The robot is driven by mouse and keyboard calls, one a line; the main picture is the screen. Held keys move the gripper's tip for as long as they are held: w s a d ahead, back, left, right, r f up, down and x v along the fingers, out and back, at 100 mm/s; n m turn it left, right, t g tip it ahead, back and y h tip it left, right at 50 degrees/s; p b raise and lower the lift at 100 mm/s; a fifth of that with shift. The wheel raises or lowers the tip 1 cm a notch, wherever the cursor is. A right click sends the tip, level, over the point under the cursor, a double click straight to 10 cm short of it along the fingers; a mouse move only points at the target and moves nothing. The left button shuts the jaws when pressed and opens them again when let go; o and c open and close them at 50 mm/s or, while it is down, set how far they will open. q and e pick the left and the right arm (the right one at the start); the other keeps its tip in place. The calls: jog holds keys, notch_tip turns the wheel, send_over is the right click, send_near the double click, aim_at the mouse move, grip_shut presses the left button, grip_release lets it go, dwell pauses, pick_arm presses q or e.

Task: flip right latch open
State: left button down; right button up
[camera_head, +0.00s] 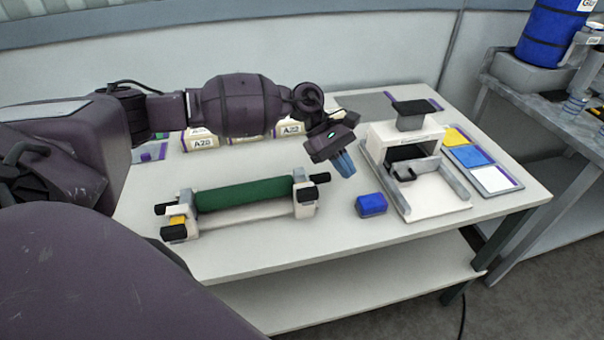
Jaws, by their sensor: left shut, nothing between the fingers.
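The unwind stand (246,217) lies on the white table, with a green roll (244,193) across it between two pale end blocks. The right latch is at its right end block; a black handle (320,178) sticks out to the right there, and another black piece (306,194) sits on the block's front. I cannot tell from here how far the latch is turned. My left gripper (346,168), with blue fingers, is shut and empty. It points down, just right of and above the right end block, apart from it. My right gripper is not in view.
A blue block (371,205) lies right of the stand. A white press-like fixture (417,185) with a black top stands further right, beside coloured cards (473,156). The table's front strip is clear.

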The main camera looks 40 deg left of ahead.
aim_at(302, 187)
pick_arm(q)
jog(key=a+r+m+y, duration=0.1)
jog(key=a+r+y, duration=0.1)
jog(key=a, duration=0.5)
jog(key=w+a+r+m+g+y, duration=0.1)
jog(key=a+r+m+y, duration=0.1)
jog(key=a, duration=0.5)
jog(key=shift+a+r+m+g+y, duration=0.3)
jog(key=shift+r+y, duration=0.3)
jog(key=shift+y, duration=0.4)
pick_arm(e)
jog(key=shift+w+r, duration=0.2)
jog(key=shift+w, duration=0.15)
pick_arm(q)
jog(key=shift+w, duration=0.1)
